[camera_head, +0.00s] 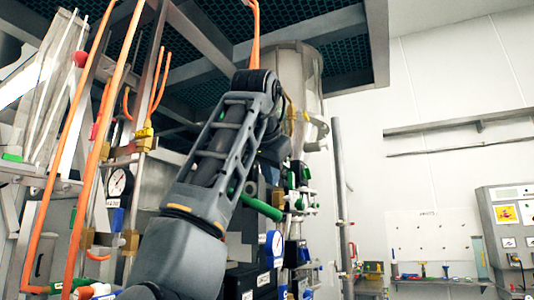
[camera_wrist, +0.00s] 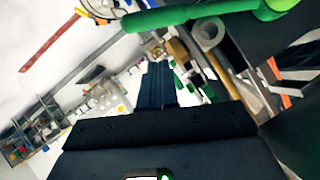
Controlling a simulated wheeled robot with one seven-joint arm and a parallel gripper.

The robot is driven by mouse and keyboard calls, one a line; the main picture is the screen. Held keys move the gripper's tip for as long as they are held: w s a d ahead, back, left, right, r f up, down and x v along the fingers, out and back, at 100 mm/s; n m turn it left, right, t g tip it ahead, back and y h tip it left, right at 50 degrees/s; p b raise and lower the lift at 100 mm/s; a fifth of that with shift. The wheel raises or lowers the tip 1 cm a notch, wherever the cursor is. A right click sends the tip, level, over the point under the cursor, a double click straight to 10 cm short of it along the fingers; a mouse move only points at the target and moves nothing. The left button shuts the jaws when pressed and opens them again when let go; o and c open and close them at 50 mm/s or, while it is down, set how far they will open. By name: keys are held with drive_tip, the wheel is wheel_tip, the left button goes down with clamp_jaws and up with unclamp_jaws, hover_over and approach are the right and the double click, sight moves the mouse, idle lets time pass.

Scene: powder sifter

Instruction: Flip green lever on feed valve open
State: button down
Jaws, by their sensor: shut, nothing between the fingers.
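A thick green lever (camera_head: 262,208) sticks out beside my arm in the head view, in front of the valve assembly. A long green bar, which looks like the same lever (camera_wrist: 200,13), crosses the top of the wrist view with a rounded left end. My gripper (camera_wrist: 159,68) has its dark fingers together, with nothing between them. In the wrist view the fingertips lie below the green bar, with a visible gap in the picture. I cannot tell the distance in depth. In the head view my arm hides much of the valve, and the fingers cannot be made out.
Orange pipes (camera_head: 110,110) and a round gauge (camera_head: 118,182) stand on the left. A large metal vessel (camera_head: 297,85) hangs behind my arm. A blue-rimmed gauge (camera_head: 275,243) sits below the lever. A control panel (camera_head: 512,225) is at far right; open space lies before it.

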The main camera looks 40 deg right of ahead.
sight(267, 207)
drive_tip(key=shift+w+d+f+p, duration=0.2)
drive_tip(key=shift+w+f, duration=0.2)
drive_tip(key=shift+f, duration=0.3)
drive_tip(key=shift+w+d+f+p, duration=0.2)
drive_tip(key=shift+w+f, duration=0.25)
drive_tip(key=shift+f, duration=0.25)
drive_tip(key=shift+w+d+f+p, duration=0.1)
drive_tip(key=shift+w+d+f, duration=0.1)
drive_tip(key=shift+w+f, duration=0.35)
drive_tip(key=shift+s+f, duration=0.15)
drive_tip(key=shift+f, duration=0.05)
drive_tip(key=shift+a+f+m+t+b, duration=0.1)
drive_tip(key=shift+f+m+t+b, duration=0.35)
drive_tip(key=shift+f+b, duration=0.4)
drive_tip(key=w+a+f+m+t+b, duration=0.2)
drive_tip(key=w+f+m+t+b, duration=0.1)
drive_tip(key=w+f+b, duration=0.2)
drive_tip(key=shift+w+f+b, duration=0.3)
drive_tip(key=shift+f+b, duration=0.2)
drive_tip(key=shift+f, duration=0.85)
drive_tip(key=shift+t, duration=0.25)
drive_tip(key=shift+d, duration=0.1)
